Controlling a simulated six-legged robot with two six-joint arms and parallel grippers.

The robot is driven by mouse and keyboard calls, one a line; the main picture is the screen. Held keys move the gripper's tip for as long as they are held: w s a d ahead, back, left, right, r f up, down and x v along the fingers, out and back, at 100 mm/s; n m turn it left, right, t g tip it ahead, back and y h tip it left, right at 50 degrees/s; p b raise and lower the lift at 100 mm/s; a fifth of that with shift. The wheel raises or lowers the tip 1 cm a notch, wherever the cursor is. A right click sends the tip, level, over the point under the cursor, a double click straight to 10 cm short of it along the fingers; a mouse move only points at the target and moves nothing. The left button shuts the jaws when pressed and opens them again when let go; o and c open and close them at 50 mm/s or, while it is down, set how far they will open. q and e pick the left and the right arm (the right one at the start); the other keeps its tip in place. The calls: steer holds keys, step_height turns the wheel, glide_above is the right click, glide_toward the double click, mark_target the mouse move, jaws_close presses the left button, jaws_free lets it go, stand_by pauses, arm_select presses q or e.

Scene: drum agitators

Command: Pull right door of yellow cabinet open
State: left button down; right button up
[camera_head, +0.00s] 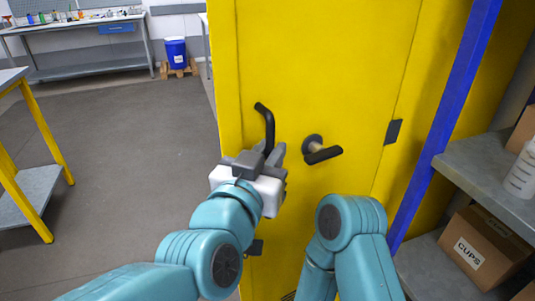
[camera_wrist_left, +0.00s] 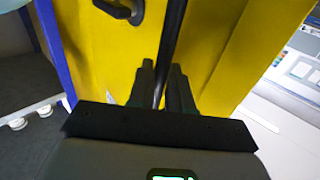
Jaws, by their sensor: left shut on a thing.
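The yellow cabinet (camera_head: 225,60) stands in front of me. Its right door (camera_head: 320,70) faces me, with a dark hinge (camera_head: 393,131) near its right side. I cannot tell whether the door is fully shut. A curved black pull handle (camera_head: 267,117) is at the door's left side. My left gripper (camera_head: 272,155) is shut on the lower part of this handle. In the left wrist view the handle (camera_wrist_left: 174,30) runs between the fingers (camera_wrist_left: 161,88). A dark lever handle (camera_head: 323,154) sits to the right of the gripper. My right gripper is not in view.
A blue post (camera_head: 455,115) and a grey shelf (camera_head: 485,165) with a "CUPS" box (camera_head: 480,245) stand close on the right. A yellow-legged table (camera_head: 45,135) is on the left. Grey floor (camera_head: 135,150) is clear between it and the cabinet.

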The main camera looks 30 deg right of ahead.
arm_select(q)
steer(key=shift+s+d+r, duration=0.1)
stand_by(0.4)
steer(key=c, duration=1.2)
jaws_free()
steer(key=shift+d, duration=0.15)
